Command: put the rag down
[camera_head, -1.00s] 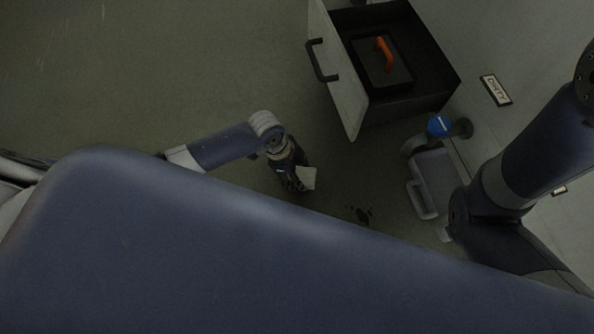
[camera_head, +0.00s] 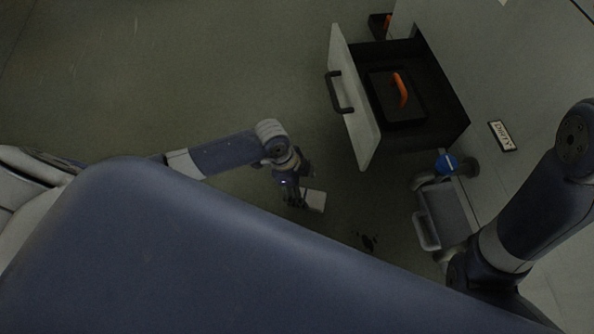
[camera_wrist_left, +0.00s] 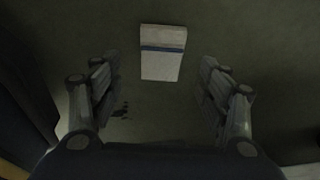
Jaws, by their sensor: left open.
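The rag (camera_head: 314,200) is a pale, folded cloth that appears to lie flat on the dark floor. In the left wrist view the rag (camera_wrist_left: 163,67) shows a blue stripe across it and sits beyond the fingertips, apart from both fingers. My left gripper (camera_head: 298,193) is right beside the rag in the head view, pointing down. In the left wrist view my left gripper (camera_wrist_left: 158,78) has its fingers wide apart with nothing between them. My right arm shows at the right, but its gripper is not visible.
A dark spill (camera_head: 368,242) marks the floor right of the rag. An open drawer (camera_head: 433,125) holds a dark lid with an orange handle (camera_head: 400,90). A grey container (camera_head: 446,213) and a blue-capped item (camera_head: 446,163) are by the cabinet labelled DIRTY (camera_head: 502,136). Floor at upper left is clear.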

